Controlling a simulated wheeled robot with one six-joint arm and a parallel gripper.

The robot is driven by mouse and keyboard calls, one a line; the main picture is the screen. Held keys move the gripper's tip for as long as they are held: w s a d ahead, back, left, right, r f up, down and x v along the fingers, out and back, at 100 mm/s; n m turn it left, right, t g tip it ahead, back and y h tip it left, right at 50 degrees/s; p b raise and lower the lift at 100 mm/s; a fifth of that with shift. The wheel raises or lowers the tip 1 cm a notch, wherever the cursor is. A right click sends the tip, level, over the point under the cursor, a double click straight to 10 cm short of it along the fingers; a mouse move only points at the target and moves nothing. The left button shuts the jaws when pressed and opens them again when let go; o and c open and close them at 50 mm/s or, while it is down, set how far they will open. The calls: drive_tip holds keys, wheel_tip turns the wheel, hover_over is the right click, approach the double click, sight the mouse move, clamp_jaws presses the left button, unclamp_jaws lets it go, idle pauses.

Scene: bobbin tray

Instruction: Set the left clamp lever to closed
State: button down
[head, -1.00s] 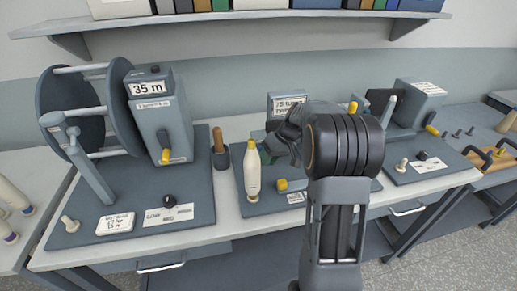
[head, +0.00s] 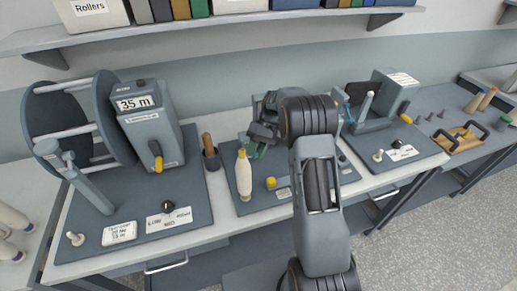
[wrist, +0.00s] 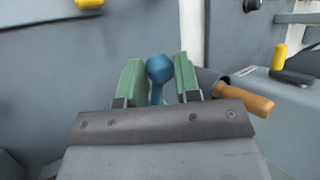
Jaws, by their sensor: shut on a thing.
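A blue lever with a round knob (wrist: 159,69) stands between the green fingertips of my gripper (wrist: 159,82) in the wrist view. It appears to be the left clamp lever, and my gripper is shut on it. In the head view my gripper (head: 260,143) is at the middle station, just behind and right of a cream bobbin with a yellow top (head: 243,175). My arm hides much of that station there, and the lever's base and exact angle cannot be made out.
A wooden-handled tool (head: 208,145) stands in a holder left of the bobbin; its handle also shows in the wrist view (wrist: 248,102). A yellow knob (head: 271,183) is near the bobbin. A winder with a 35 m display (head: 137,103) stands left. A shelf (head: 215,25) runs above.

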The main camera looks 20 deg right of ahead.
idle(0.3)
drive_tip(key=c, duration=0.8)
unclamp_jaws()
drive_tip(key=shift+v, duration=6.95)
drive_tip(key=shift+f, duration=0.1)
